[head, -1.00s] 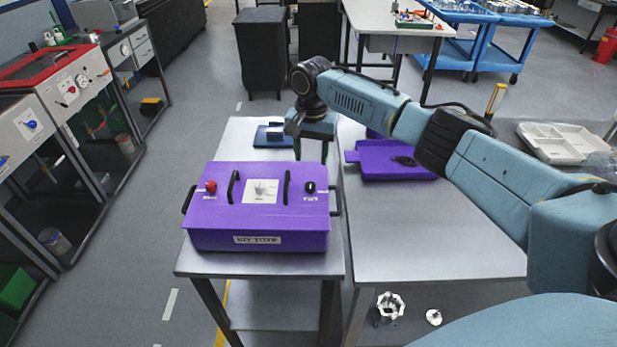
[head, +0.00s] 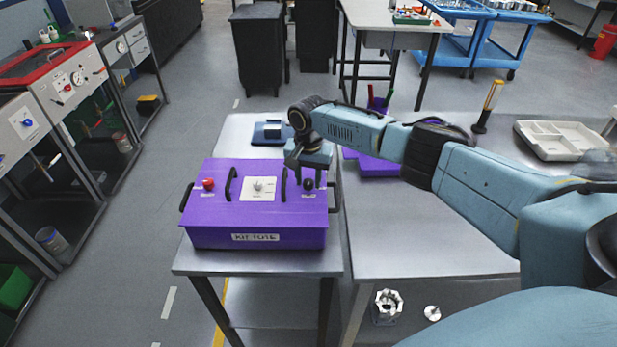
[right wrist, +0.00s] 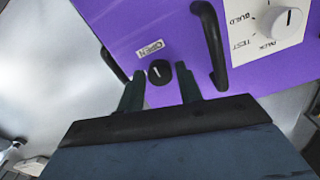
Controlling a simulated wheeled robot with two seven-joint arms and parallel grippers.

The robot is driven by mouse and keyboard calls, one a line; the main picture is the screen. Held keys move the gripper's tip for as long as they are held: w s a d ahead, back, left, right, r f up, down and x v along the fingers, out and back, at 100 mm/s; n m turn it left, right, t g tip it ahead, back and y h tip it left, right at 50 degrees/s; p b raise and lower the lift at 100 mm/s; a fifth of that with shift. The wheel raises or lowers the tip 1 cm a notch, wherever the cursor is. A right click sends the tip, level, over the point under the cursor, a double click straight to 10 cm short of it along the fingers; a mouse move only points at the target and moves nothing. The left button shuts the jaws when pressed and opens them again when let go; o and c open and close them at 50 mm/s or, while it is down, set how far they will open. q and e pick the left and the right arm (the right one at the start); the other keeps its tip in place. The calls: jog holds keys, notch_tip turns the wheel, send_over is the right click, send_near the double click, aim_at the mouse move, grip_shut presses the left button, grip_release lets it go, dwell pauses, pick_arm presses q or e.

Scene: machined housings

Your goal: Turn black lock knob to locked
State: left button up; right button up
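The black lock knob (head: 308,184) sits on the right part of the top of the purple box (head: 240,236). In the right wrist view the knob (right wrist: 159,72) is round with a pale line on its face, next to a small label that seems to read OPEN. My right gripper (head: 305,182) is over the knob, fingers pointing down. In the right wrist view its two fingers (right wrist: 160,88) are apart, one on each side of the knob, with gaps between. My left gripper is not in view.
The box top also carries a red knob (head: 208,184), a white dial (head: 258,186) on a plate, and two black handles; one handle (right wrist: 209,45) stands close beside my right fingers. A blue fixture (head: 272,133) lies behind the box. The right-hand table (head: 430,235) is mostly clear.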

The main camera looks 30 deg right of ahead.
jog(key=c, duration=0.6)
jog(key=shift+c, duration=0.3)
jog(key=shift+n, duration=0.3)
jog(key=shift+n+p, duration=0.6)
jog(key=shift+n, duration=0.4)
jog(key=n+p, duration=0.1)
jog(key=n, duration=0.3)
jog(key=shift+n, duration=0.3)
jog(key=n, duration=0.5)
jog(key=shift+p, duration=0.3)
jog(key=n, duration=0.5)
jog(key=shift+n, duration=0.4)
